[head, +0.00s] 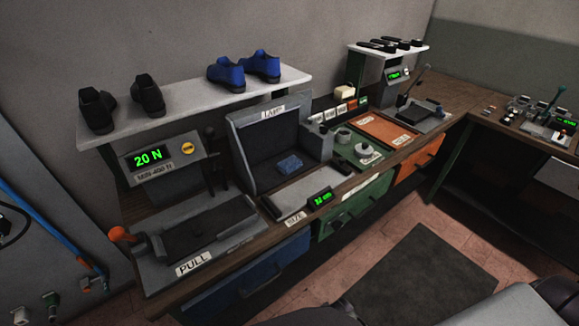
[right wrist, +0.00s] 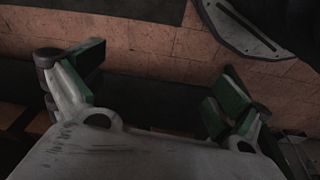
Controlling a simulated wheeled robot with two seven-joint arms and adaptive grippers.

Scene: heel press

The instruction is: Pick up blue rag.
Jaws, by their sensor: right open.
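The blue rag (head: 290,165) is a small folded blue cloth. It lies on the dark floor of the open grey bin (head: 243,150) in the middle of the bench, near the bin's front right. My right gripper (right wrist: 160,75) shows only in the right wrist view. Its two green-padded fingers are wide apart with nothing between them. It is over the tiled floor, away from the rag. My left gripper is in neither view.
The wooden bench (head: 290,210) runs along the wall. A press with an orange-knobbed lever (head: 122,234) stands left of the bin. A shelf (head: 180,100) with black and blue shoes hangs above. A size gauge (head: 320,199) sits in front. A dark mat (head: 425,265) lies on the floor.

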